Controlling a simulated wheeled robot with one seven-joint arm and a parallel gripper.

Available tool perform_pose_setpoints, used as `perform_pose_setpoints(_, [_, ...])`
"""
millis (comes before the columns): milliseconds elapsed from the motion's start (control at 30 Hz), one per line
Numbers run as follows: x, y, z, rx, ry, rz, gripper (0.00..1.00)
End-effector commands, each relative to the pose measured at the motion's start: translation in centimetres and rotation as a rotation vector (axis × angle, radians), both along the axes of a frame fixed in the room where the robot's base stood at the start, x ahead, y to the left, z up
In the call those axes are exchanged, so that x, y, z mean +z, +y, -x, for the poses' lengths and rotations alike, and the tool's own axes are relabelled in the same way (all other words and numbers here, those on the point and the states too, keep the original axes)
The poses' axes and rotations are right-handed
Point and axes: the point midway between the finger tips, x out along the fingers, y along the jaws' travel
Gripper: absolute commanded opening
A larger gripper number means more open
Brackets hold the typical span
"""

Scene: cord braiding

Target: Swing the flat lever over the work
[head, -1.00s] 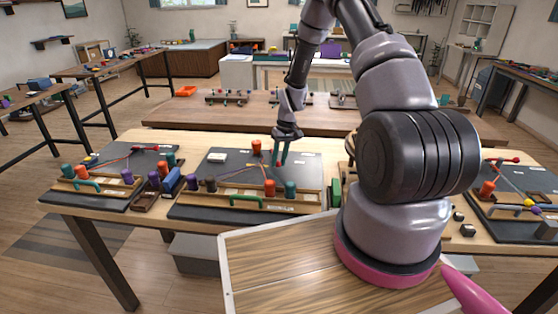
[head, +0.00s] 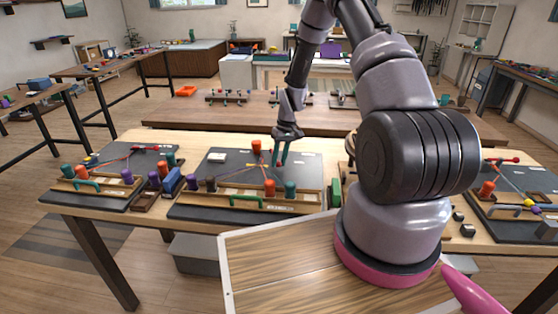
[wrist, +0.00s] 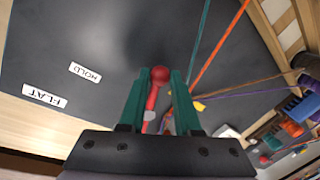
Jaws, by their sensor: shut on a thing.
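The flat lever shows in the wrist view as a red arm with a round red knob (wrist: 160,75). My gripper (wrist: 161,88) has its two green fingers on either side of the lever, close around it below the knob. In the head view my gripper (head: 281,158) is low over the dark middle board (head: 225,172), near its right side, and largely hides the lever. Teal, orange and purple cords run beside the right finger in the wrist view. White labels reading FLAT (wrist: 44,96) and HOLD (wrist: 85,72) lie on the board to the left.
Similar boards stand left (head: 110,170) and right. Bare dark board lies left of the gripper in the wrist view.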

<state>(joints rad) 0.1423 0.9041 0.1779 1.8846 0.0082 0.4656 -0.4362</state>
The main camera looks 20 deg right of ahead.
Motion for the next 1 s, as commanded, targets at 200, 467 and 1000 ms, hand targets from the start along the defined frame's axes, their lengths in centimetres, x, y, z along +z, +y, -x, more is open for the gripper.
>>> perform_pose_setpoints(200, [0.0, -0.6, -0.1, 0.092, 0.000, -0.001, 0.00])
perform_pose_setpoints(467, [0.0, -2.0, -0.5, 0.306, 0.000, -0.001, 0.00])
perform_pose_setpoints(1000, [0.0, -4.6, -2.3, 0.817, 0.000, -0.001, 0.00])
